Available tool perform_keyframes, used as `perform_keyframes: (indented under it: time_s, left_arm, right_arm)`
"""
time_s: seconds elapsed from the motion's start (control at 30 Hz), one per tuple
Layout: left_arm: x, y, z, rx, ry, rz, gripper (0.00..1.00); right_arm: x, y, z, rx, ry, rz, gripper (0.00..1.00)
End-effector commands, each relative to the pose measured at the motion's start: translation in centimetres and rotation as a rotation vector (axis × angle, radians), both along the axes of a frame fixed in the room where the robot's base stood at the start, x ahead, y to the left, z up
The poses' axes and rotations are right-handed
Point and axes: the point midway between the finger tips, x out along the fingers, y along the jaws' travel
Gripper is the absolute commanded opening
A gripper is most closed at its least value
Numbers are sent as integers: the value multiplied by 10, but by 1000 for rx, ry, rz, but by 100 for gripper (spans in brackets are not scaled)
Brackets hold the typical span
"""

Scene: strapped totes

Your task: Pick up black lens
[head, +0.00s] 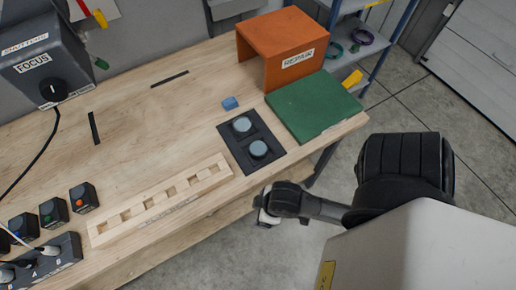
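Two round lenses with pale blue-grey faces and dark rims sit on a black tray on the wooden bench. One is the far lens (242,124) and the other is the near lens (258,149). The black tray (229,135) is flat and rectangular. I cannot tell which lens is the one called black. My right gripper (265,218) is past the bench's front edge, below and to the right of the tray, apart from both lenses. Its fingers are too small and partly hidden to tell open from shut. My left gripper is not in view.
A slotted wooden rack (160,199) lies left of the tray. A FOCUS box (40,62) and several button boxes stand left.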

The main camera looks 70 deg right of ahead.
Motion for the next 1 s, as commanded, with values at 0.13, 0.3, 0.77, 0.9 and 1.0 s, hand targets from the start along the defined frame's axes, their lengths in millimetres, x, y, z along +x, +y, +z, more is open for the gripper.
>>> perform_keyframes:
  time_s: [0.13,0.3,0.77,0.9,1.0]
  left_arm:
    - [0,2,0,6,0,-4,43]
    - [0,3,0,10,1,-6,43]
    - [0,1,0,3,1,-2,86]
    - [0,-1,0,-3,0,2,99]
    - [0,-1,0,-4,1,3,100]
  right_arm:
    - [0,0,0,0,0,0,88]
    - [0,0,0,0,0,0,88]
    - [0,0,0,0,0,0,88]
    - [0,0,0,-1,0,0,88]
    - [0,0,0,-1,-1,0,88]
